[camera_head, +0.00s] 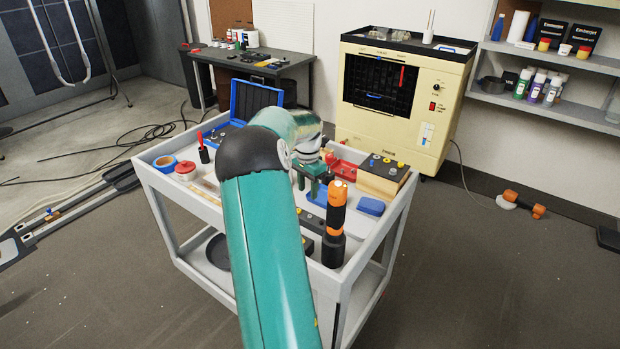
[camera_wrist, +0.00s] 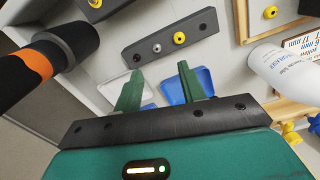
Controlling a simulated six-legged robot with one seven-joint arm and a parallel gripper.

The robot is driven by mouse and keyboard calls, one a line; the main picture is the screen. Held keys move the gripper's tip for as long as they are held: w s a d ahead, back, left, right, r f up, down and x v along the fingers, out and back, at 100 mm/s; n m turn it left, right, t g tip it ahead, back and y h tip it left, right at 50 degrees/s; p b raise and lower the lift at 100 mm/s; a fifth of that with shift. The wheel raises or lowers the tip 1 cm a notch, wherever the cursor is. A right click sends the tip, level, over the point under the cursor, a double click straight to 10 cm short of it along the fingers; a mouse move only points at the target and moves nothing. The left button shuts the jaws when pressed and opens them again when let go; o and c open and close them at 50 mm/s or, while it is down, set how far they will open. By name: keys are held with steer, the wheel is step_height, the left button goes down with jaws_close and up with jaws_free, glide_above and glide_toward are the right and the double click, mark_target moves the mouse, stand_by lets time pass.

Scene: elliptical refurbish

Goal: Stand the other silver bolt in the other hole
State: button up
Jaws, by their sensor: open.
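My gripper (camera_head: 308,183) is over the middle of the white cart, pointing down. In the wrist view its two green fingers (camera_wrist: 161,90) are apart with nothing between them. Past the fingertips lies a dark bar (camera_wrist: 195,36). It carries a silver round piece (camera_wrist: 157,47), which looks like a bolt end, and a yellow ring-like piece (camera_wrist: 180,38). Dark hole-like spots show near both its ends (camera_wrist: 137,57). A blue tray (camera_wrist: 173,90) is partly hidden behind the fingers; I cannot make out a loose silver bolt in it.
An orange-and-black flashlight-like tool (camera_head: 335,228) stands upright at the cart's near right; it also shows in the wrist view (camera_wrist: 55,50). A white bottle (camera_wrist: 283,72) is at right there. A blue block (camera_head: 370,206) and a wooden block (camera_head: 380,188) are on the cart's right.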

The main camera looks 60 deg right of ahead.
mark_target(310, 215)
steer(key=f, duration=0.5)
steer(key=s+f, duration=0.1)
steer(key=f, duration=0.2)
steer(key=shift+f, duration=0.15)
steer(key=shift+w+f, duration=0.15)
steer(key=shift+f, duration=0.4)
jaws_close()
